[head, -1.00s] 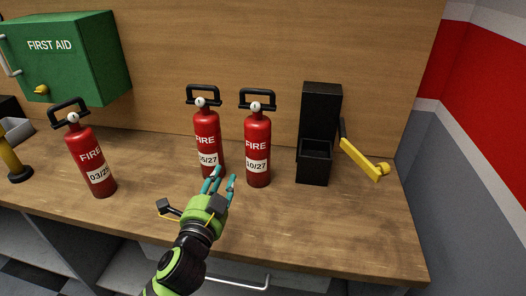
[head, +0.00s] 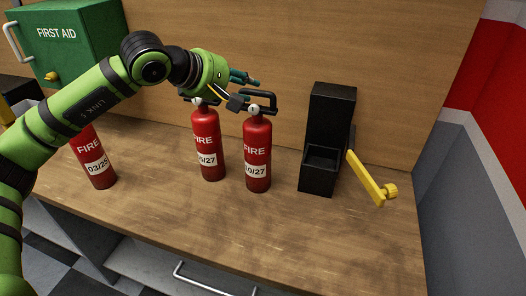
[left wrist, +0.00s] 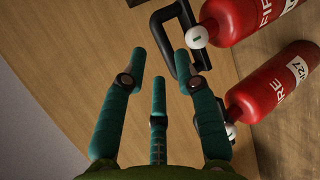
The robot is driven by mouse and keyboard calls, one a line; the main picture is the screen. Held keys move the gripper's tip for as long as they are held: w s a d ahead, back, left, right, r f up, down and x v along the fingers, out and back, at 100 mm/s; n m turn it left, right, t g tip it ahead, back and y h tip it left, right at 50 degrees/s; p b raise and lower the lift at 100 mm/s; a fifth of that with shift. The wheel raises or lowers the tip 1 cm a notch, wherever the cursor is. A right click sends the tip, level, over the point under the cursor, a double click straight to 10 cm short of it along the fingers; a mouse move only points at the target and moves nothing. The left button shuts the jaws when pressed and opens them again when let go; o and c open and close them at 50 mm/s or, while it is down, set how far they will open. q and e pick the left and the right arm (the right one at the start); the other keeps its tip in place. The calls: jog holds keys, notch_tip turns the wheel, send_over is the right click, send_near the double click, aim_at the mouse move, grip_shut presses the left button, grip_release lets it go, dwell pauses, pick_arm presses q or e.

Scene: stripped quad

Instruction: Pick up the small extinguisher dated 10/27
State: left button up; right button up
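The red extinguisher labelled 10/27 (head: 257,160) stands upright on the wooden counter, rightmost of three. Its black handle (head: 262,97) is at the top. My left gripper (head: 250,81) reaches in from the left at handle height, above the 05/27 extinguisher (head: 208,145), whose handle it mostly hides. Its teal fingers are spread and empty, with the tips close to the 10/27 handle. In the left wrist view the fingers (left wrist: 160,65) are apart, and the upper extinguisher (left wrist: 237,18), seemingly the 10/27 one, has its handle (left wrist: 172,35) just beyond the right finger. Contact is unclear.
The 03/28-looking extinguisher (head: 95,160) stands at left, partly behind my arm. A black holder (head: 325,140) with a yellow lever (head: 368,180) stands right of the 10/27 extinguisher. A green first aid box (head: 65,40) is at upper left. The front counter is clear.

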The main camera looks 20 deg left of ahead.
aim_at(258, 91)
pick_arm(q)
jog(key=p+x, duration=0.1)
jog(key=x, duration=0.1)
jog(key=p+x, duration=0.1)
jog(key=p, duration=0.1)
jog(key=a+p+x, duration=0.1)
jog(key=x, duration=0.1)
jog(key=shift+w+d+f, duration=0.15)
jog(key=shift+w+f, duration=0.05)
jog(key=shift+w, duration=0.35)
jog(key=shift+w+d+f, duration=0.15)
jog(key=shift+w+f, duration=0.2)
grip_shut()
jog(key=shift+r, duration=0.5)
jog(key=shift+w+f, duration=0.1)
jog(key=shift+w, duration=0.05)
